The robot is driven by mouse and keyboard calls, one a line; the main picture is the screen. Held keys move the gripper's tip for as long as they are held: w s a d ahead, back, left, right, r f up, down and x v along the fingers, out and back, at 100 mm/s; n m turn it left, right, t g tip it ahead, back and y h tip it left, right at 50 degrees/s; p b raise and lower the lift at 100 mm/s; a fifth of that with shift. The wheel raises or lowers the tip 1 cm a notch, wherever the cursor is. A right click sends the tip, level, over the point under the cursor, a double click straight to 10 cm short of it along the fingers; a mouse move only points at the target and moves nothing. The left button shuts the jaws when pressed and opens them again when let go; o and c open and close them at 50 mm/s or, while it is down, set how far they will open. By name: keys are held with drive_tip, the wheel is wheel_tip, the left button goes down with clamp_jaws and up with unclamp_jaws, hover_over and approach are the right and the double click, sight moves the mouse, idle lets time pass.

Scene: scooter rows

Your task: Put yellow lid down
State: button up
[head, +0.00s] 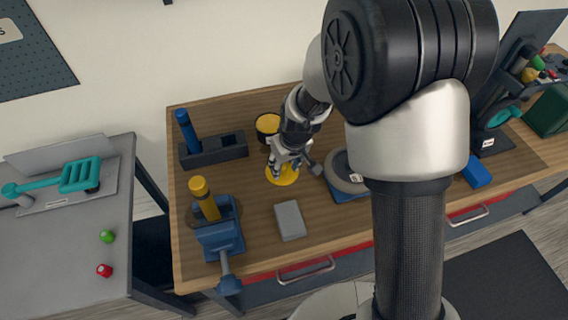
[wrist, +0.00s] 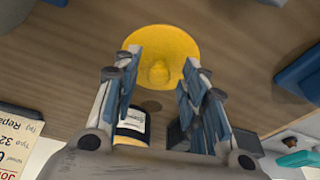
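The yellow lid (head: 284,175) is a round disc with a small raised knob. It is at the wooden bench top, below my gripper (head: 284,158). In the wrist view the lid (wrist: 172,38) is just beyond the fingertips, knob facing me. My gripper (wrist: 163,58) is open there, its two fingers apart on either side of the knob, with gaps showing between. The lid looks flat on the bench, though its underside is hidden. A black tin (head: 262,136) with a yellow top stands behind my gripper; its label also shows between the fingers in the wrist view (wrist: 132,119).
A grey block (head: 290,220) lies in front of the lid. A grey ring-shaped part (head: 340,177) on a blue base is to the right. A blue vise (head: 221,240) and dark holder (head: 213,151) are to the left. Bare bench lies between the lid and vise.

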drive_tip(key=p+v, duration=0.3)
drive_tip(key=v, duration=0.8)
drive_tip(key=shift+r, duration=0.35)
drive_tip(key=s+d+r+m+t, duration=0.1)
drive_tip(key=s+d+r, duration=0.2)
drive_tip(key=s+r, duration=0.25)
drive_tip(key=s+d+r+m, duration=0.1)
drive_tip(key=s+d+r, duration=0.3)
drive_tip(key=r, duration=0.2)
drive_tip(key=s+d+r+m, duration=0.1)
drive_tip(key=s+d+r, duration=0.1)
drive_tip(key=s, duration=0.4)
drive_tip(key=s+d+r+m+t+h, duration=0.1)
drive_tip(key=s+d+m, duration=0.1)
drive_tip(key=s, duration=0.5)
drive_tip(key=shift+d+r+h, duration=0.3)
drive_tip(key=shift+d+r, duration=0.1)
drive_tip(key=shift+d, duration=0.25)
drive_tip(key=shift+w+a, duration=0.1)
